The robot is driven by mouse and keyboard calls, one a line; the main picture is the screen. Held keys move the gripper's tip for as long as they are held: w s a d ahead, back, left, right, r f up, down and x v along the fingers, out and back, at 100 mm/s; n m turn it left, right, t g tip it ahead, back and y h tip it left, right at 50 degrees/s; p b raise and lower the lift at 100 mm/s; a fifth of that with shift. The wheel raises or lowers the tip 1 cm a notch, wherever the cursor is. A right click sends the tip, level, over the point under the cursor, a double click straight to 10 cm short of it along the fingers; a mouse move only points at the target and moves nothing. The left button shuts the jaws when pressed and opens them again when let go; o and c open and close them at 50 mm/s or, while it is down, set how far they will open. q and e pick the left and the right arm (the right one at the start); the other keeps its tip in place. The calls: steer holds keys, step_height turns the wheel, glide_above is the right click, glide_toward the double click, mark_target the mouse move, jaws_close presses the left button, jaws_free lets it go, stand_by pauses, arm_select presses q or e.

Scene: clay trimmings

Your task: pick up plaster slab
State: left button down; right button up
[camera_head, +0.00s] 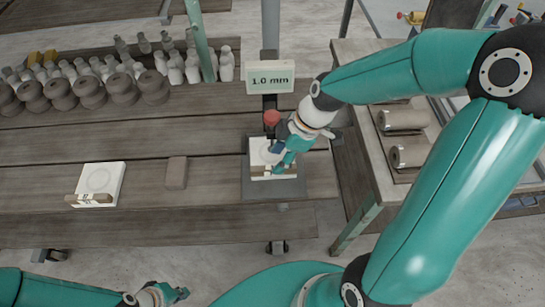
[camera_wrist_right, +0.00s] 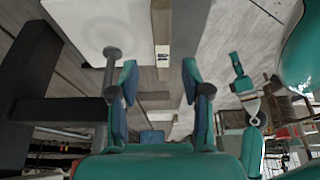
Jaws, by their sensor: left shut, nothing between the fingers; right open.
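One white plaster slab (camera_head: 259,151) lies on the dark grey base (camera_head: 300,187) of a gauge stand, partly hidden by my right gripper (camera_head: 281,158). A white slab with rounded corners (camera_wrist_right: 85,25) also shows at the upper left of the right wrist view. My right gripper is open over the slab in the head view; whether it touches is unclear. In the wrist view its fingers (camera_wrist_right: 158,88) are apart with no slab between them. A second white slab (camera_head: 101,178) with a faint ring lies on the table's left. My left gripper (camera_head: 171,294) is shut and empty at the bottom.
A "1.0 mm" sign (camera_head: 270,78) and a red knob (camera_head: 271,117) stand behind the slab. A brown block (camera_head: 176,173) lies between the slabs. Several brown pots (camera_head: 122,88) and pale bottles line the back left. A side bench (camera_head: 372,150) holds clay rolls (camera_head: 408,153).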

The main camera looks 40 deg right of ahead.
steer(key=shift+p+x, duration=0.4)
steer(key=shift+x, duration=2)
steer(key=shift+s, duration=0.15)
steer(key=shift+c, duration=0.5)
steer(key=shift+s, duration=0.1)
jaws_close()
